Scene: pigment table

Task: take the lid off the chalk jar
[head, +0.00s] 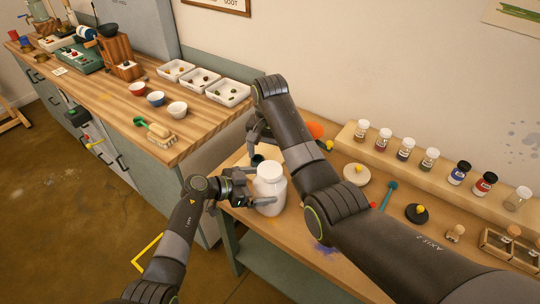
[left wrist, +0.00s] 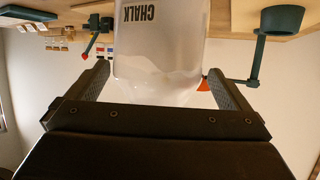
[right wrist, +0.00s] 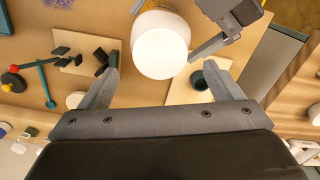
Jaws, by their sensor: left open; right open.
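The white chalk jar (head: 268,197) stands upright near the left end of the workbench with its white lid (head: 270,169) on. Its CHALK label shows upside down in the left wrist view (left wrist: 160,50). My left gripper (head: 245,188) is open at the jar's left side, and the jar body appears between its fingertips. I cannot tell whether they touch it. My right gripper (head: 258,135) is open behind the jar, partly hidden by its own arm. In the right wrist view the round lid (right wrist: 160,45) lies just ahead, between the lines of the open fingers.
A dark green cup (right wrist: 200,80) stands close to the jar. A long shelf (head: 395,150) with several pigment jars runs along the wall. A pale disc (head: 356,175), a teal tool (head: 389,195) and a black disc (head: 416,214) lie to the right. A wooden counter (head: 110,105) stands left.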

